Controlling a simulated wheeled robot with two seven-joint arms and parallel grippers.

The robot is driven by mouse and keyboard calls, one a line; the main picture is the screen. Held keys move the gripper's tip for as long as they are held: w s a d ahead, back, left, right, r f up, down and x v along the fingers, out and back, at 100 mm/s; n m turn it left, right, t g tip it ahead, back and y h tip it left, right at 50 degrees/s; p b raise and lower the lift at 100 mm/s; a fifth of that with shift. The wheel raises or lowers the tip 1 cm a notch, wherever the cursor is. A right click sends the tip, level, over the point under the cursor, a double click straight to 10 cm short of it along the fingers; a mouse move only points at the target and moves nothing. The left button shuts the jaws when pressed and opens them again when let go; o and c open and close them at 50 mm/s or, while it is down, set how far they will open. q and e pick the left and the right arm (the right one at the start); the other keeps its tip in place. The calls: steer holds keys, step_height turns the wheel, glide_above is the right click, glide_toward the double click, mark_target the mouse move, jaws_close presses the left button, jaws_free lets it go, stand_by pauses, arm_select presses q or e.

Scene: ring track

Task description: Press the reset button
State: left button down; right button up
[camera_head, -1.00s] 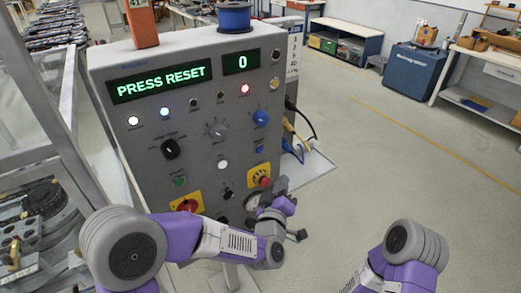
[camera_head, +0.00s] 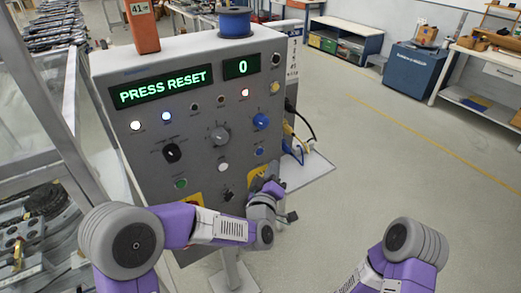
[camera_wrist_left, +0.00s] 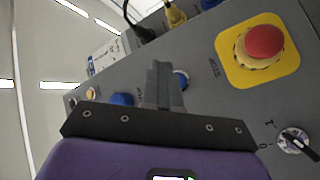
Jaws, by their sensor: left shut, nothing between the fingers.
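The grey control panel (camera_head: 205,100) carries a green display (camera_head: 158,87) reading PRESS RESET and a smaller one showing 0. A small blue button (camera_head: 259,151) sits at its lower right, below a blue knob (camera_head: 260,121). Labels are too small to tell which button is reset. My left gripper (camera_head: 266,182) is just below the blue button, in front of the panel's lower right. In the left wrist view its shut, empty fingers (camera_wrist_left: 163,84) point at the panel and partly cover the blue button (camera_wrist_left: 183,78). Contact cannot be told. My right gripper is out of view.
A red mushroom button (camera_wrist_left: 264,41) on a yellow plate and a white rotary switch (camera_wrist_left: 294,140) are close by in the left wrist view. Cables (camera_head: 299,143) stick out at the panel's right side. The floor to the right is open.

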mark_target(260, 152)
arm_select(q)
steer(key=shift+w+a+b, duration=0.2)
steer(key=shift+w+a, duration=0.35)
steer(key=shift+w, duration=0.2)
steer(key=shift+w+a+b, duration=0.2)
steer(key=shift+w+a, duration=0.3)
steer(key=shift+w, duration=0.2)
stand_by(1.0)
steer(key=shift+w+a+f+b, duration=0.1)
steer(key=shift+w+a+b, duration=0.15)
steer(key=shift+w+b, duration=0.15)
steer(key=shift+w+a, duration=0.25)
steer(key=shift+w, duration=0.05)
stand_by(0.7)
steer(key=shift+b, duration=0.35)
steer(key=shift+s+d+b, duration=0.35)
steer(key=shift+s+d, duration=0.15)
steer(key=shift+s, duration=0.2)
